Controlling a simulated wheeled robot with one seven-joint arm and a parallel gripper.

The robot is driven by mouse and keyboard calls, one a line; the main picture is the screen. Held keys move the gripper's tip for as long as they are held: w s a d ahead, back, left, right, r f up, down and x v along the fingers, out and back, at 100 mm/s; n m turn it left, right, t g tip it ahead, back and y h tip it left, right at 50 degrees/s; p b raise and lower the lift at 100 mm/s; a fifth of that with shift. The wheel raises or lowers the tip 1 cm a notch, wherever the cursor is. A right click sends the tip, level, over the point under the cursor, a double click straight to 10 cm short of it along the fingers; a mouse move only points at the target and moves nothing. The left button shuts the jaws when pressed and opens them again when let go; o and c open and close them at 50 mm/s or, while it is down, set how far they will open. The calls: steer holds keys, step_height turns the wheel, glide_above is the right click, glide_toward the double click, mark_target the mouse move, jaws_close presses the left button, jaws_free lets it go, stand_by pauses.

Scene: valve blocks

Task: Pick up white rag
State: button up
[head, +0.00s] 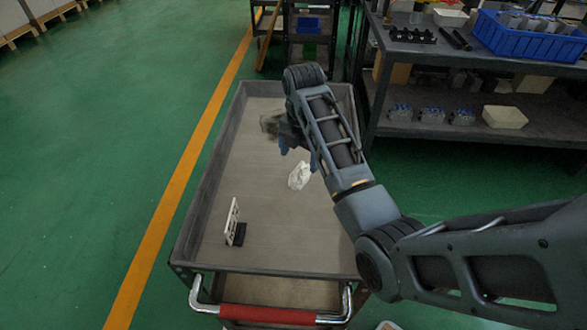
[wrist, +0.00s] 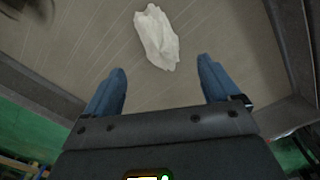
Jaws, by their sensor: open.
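The white rag (head: 299,175) lies crumpled on the tray of the grey cart (head: 210,215), right of the tray's middle. In the wrist view the rag (wrist: 156,38) is at the top centre, beyond the gap between my fingertips. My gripper (wrist: 162,78) is open, with its two blue fingers spread and nothing between them. In the head view my gripper (head: 298,150) hangs over the tray behind the rag, partly hidden by my arm. The rag is not touching the fingers in the wrist view.
A white panel on a dark stand (head: 234,222) stands on the tray at the near left. A dark, blurry item (head: 270,125) shows left of my gripper. The cart has raised walls and a red handle (head: 267,314). A shelf with a blue crate (head: 530,38) stands at the right.

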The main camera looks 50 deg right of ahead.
mark_target(299, 171)
step_height(299, 171, down, 6)
steer(key=shift+a+f, duration=0.15)
steer(key=shift+f, duration=0.1)
steer(key=shift+c, duration=0.4)
steer(key=c, duration=1.1)
